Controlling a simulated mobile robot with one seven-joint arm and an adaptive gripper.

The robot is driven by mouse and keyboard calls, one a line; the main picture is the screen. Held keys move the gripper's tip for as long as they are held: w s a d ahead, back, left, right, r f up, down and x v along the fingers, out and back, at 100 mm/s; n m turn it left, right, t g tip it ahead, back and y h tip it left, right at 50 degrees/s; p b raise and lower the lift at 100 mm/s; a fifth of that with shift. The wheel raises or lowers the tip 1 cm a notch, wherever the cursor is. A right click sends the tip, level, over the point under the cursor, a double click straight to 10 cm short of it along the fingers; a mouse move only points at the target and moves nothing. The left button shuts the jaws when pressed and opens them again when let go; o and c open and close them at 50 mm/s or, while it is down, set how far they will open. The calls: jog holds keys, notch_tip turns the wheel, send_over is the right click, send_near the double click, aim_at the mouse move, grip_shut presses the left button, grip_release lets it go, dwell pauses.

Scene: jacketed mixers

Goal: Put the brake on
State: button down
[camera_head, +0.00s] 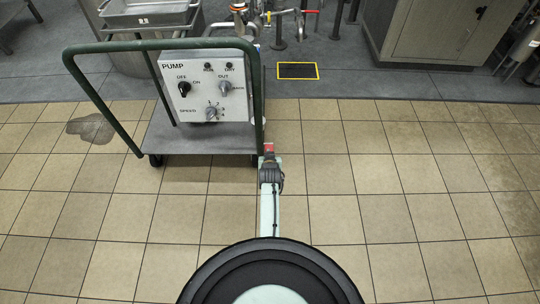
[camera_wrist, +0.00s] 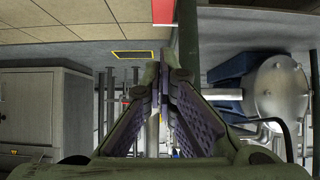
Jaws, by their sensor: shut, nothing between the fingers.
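A wheeled cart (camera_head: 165,140) with a grey deck and a green tube handle (camera_head: 85,90) stands on the tiles. A small red part (camera_head: 268,147), perhaps the brake tab, is at its front right corner, near a dark caster (camera_head: 255,160). It also shows as a red patch at the top of the wrist view (camera_wrist: 163,10). My gripper (camera_head: 268,160) is at that corner, right by the red part; contact cannot be told. In the wrist view my gripper's fingers (camera_wrist: 160,60) meet at the tips, empty, beside a green upright (camera_wrist: 188,50).
A PUMP control box (camera_head: 208,85) with knobs sits on the cart. Pipes and valves (camera_head: 285,15) stand behind, with a yellow-edged dark floor plate (camera_head: 297,71) and a grey cabinet (camera_head: 430,30) at the back right. The tiles right of the cart are clear.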

jog(key=b+x, duration=0.3)
jog(key=f+b+x, duration=0.1)
jog(key=b+x, duration=0.3)
jog(key=s+b+x, duration=0.1)
jog(key=b+x, duration=0.2)
jog(key=b, duration=0.1)
jog(key=shift+w+f, duration=0.15)
jog(key=shift+f, duration=0.2)
jog(key=shift+w+f+b, duration=0.25)
jog(key=shift+f+b, duration=0.8)
jog(key=shift+b, duration=0.2)
jog(key=shift+w+f+b, duration=0.1)
jog(key=shift+f+b, duration=0.55)
jog(key=shift+f, duration=0.1)
